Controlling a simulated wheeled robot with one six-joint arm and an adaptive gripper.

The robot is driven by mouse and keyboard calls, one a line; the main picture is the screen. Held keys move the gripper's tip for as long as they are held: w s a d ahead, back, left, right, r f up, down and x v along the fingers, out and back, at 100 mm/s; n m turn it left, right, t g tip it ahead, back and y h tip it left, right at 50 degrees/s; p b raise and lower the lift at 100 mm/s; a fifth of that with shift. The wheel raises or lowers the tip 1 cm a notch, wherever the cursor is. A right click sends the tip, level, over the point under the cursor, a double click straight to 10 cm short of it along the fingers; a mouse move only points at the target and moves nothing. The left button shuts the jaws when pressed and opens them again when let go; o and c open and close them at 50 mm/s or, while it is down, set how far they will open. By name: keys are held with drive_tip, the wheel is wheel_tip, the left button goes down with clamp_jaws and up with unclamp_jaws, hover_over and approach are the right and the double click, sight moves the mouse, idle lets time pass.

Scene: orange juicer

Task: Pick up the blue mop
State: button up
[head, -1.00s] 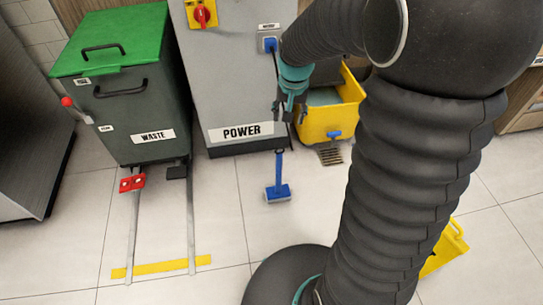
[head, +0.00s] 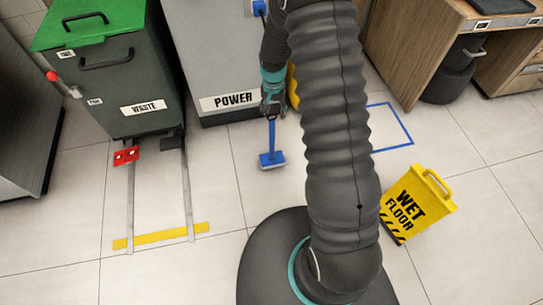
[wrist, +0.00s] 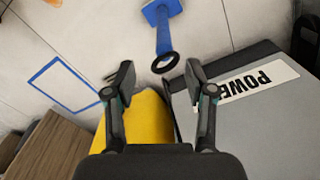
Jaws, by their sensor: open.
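The blue mop (head: 271,158) stands upright on the floor in front of the power cabinet, its blue head with a pale pad at the bottom. In the wrist view, its blue handle (wrist: 163,35) ends in a dark ring (wrist: 165,62) near the fingertips. My gripper (head: 272,106) is at the top of the handle in the head view. In the wrist view my gripper (wrist: 159,79) is open, with the ring between and slightly beyond its two fingers. I see no clear contact. The upper handle is partly hidden by my gripper in the head view.
The grey power cabinet (head: 205,55) is close behind the mop. A yellow bucket (wrist: 148,125) is mostly hidden by my arm. The green-lidded waste bin (head: 130,75) stands left and a yellow wet floor sign (head: 420,200) right. The floor left of the mop is open.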

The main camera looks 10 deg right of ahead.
sight(272, 123)
drive_tip(key=shift+w+a+f, duration=0.1)
drive_tip(key=shift+w+f, duration=0.1)
drive_tip(key=shift+f, duration=1.8)
drive_tip(key=shift+w+f, duration=0.2)
drive_tip(key=shift+f, duration=1.8)
clamp_jaws()
